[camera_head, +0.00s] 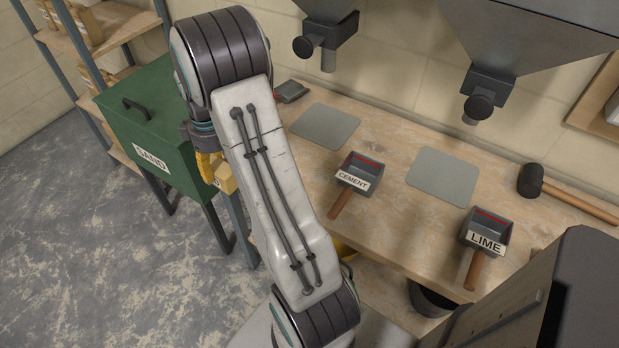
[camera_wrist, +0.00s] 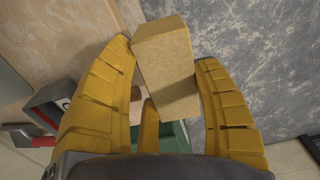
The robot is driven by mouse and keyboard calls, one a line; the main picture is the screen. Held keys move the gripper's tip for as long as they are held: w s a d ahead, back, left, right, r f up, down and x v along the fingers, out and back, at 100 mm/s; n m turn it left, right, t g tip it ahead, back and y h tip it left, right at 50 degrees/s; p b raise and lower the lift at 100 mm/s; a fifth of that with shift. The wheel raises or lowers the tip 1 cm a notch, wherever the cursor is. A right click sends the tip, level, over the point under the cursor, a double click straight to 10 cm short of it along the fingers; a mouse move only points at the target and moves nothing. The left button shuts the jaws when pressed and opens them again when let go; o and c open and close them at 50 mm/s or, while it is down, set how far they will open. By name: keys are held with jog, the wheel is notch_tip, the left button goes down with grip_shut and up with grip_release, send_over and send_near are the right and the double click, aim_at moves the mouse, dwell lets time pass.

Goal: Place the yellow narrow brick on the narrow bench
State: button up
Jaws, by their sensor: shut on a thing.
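A yellow narrow brick (camera_wrist: 164,66) is held between the yellow fingers of my gripper (camera_wrist: 168,88) in the wrist view, slightly tilted. In the head view the brick (camera_head: 226,179) shows beside my arm, with my gripper (camera_head: 207,166) largely hidden behind the arm. They are near the gap between the green sand box and the bench's left end, apart from the bench top. A wooden bench (camera_head: 399,218) runs along the wall at the right; I cannot tell if it is the narrow bench.
A green sand box (camera_head: 150,115) stands at the left before shelves (camera_head: 100,45). The bench carries a cement scoop (camera_head: 359,172), a lime scoop (camera_head: 487,229), grey mats (camera_head: 442,175) and a mallet (camera_head: 531,180). Hoppers (camera_head: 530,30) hang above it. Floor (camera_head: 85,240) at left is clear.

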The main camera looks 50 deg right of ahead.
jog(key=s+d+r, duration=0.1)
jog(key=s+d, duration=0.5)
jog(key=s, duration=0.2)
jog(key=s+d+r+b, duration=0.1)
jog(key=s+d, duration=0.4)
jog(key=s, duration=0.3)
jog(key=s+d+r+b, duration=0.1)
jog(key=s+d, duration=0.5)
jog(key=s, duration=0.2)
jog(key=shift+d+r, duration=0.15)
jog(key=shift+d, duration=0.2)
jog(key=s+a+r+b, duration=0.1)
jog(key=s+a, duration=0.2)
jog(key=s, duration=1)
jog(key=s+a+r+b, duration=0.1)
jog(key=s+a, duration=0.1)
jog(key=s, duration=1.1)
jog(key=shift+n, duration=0.3)
jog(key=w+d+f, duration=0.2)
jog(key=w, duration=0.1)
jog(key=w+d+f, duration=0.4)
jog(key=w+d, duration=0.1)
jog(key=shift+w+f, duration=0.3)
jog(key=shift+f, duration=2.05)
jog(key=shift+f+b, duration=0.2)
jog(key=shift+b, duration=0.2)
jog(key=o, duration=1.2)
